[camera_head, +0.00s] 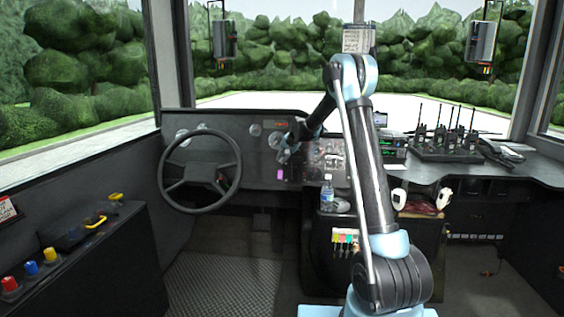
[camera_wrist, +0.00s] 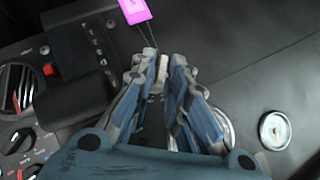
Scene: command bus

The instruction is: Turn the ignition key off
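The ignition key (camera_wrist: 162,72) is a small pale piece between my fingertips in the wrist view. In the head view my gripper (camera_head: 284,156) is at the dark dashboard (camera_head: 240,140), right of the steering wheel. The key's slot is hidden by the fingers.
The steering wheel (camera_head: 200,172) is left of my gripper. In the wrist view, a dark lever housing (camera_wrist: 75,100), a red button (camera_wrist: 49,69) and knobs (camera_wrist: 18,140) lie left, and a round silver fitting (camera_wrist: 274,130) right. A water bottle (camera_head: 327,194) stands on the console.

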